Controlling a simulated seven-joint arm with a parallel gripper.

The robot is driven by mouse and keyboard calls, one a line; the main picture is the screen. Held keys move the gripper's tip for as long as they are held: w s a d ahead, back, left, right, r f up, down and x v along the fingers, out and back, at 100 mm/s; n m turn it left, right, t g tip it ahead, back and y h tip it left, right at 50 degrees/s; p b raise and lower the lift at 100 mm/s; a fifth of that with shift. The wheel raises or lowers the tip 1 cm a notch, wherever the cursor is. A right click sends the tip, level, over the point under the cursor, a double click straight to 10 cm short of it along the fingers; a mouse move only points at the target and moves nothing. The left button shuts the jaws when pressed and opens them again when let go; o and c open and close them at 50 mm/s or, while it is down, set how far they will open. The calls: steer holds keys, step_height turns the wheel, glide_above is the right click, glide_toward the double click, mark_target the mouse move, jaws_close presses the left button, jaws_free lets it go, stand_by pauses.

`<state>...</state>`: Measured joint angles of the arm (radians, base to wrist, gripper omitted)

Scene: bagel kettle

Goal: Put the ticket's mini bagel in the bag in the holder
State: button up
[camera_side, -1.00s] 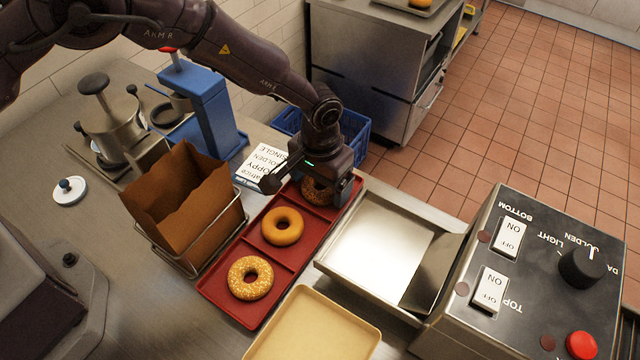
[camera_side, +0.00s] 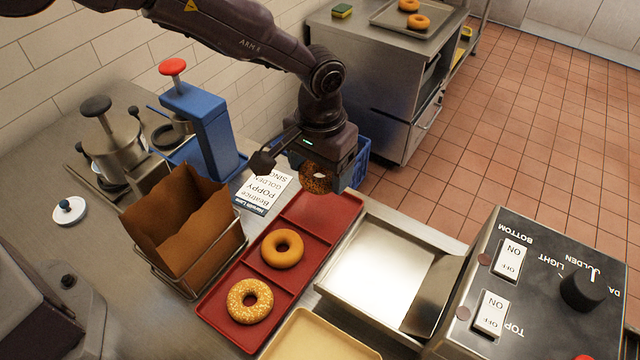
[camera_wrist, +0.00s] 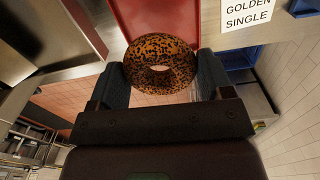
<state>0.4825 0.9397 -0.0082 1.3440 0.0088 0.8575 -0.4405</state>
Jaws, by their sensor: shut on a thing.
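My gripper (camera_side: 325,172) is shut on a dark-speckled bagel (camera_side: 314,178) and holds it above the far end of the red tray (camera_side: 297,262). In the wrist view the speckled bagel (camera_wrist: 160,64) sits between the two fingers, with the red tray (camera_wrist: 150,20) beyond it. A plain bagel (camera_side: 282,248) lies in the tray's middle compartment and a pale-seeded bagel (camera_side: 250,300) in the near one. The far compartment is empty. The brown paper bag (camera_side: 180,222) stands open in a wire holder (camera_side: 196,283) left of the tray. The ticket (camera_side: 263,193) reads Beatrice, poppy, golden, single.
A blue press (camera_side: 205,120) with a red knob and a metal pot (camera_side: 112,140) stand behind the bag. A toaster-like box with switches (camera_side: 535,290) and a metal chute (camera_side: 375,260) are to the right. A cream tray (camera_side: 320,340) lies in front.

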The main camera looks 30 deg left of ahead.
steer(key=shift+r, duration=0.5)
step_height(320, 180, up, 8)
glide_above(309, 166)
steer(key=s+a+r+n, duration=0.1)
steer(key=s+a+r, duration=0.25)
steer(key=s, duration=0.25)
steer(key=s+a+r+n, duration=0.2)
steer(key=s+a+r, duration=0.15)
steer(key=s, duration=0.25)
steer(key=shift+n, duration=0.8)
steer(key=shift+s+a+f, duration=0.6)
steer(key=shift+s+f, duration=0.35)
steer(key=shift+f, duration=0.75)
steer(key=shift+s+a+f, duration=0.6)
steer(key=shift+s+f, duration=0.3)
steer(key=shift+f, duration=0.75)
steer(key=shift+s+a+f, duration=0.6)
steer(key=shift+s+f, duration=0.35)
steer(key=shift+f, duration=0.75)
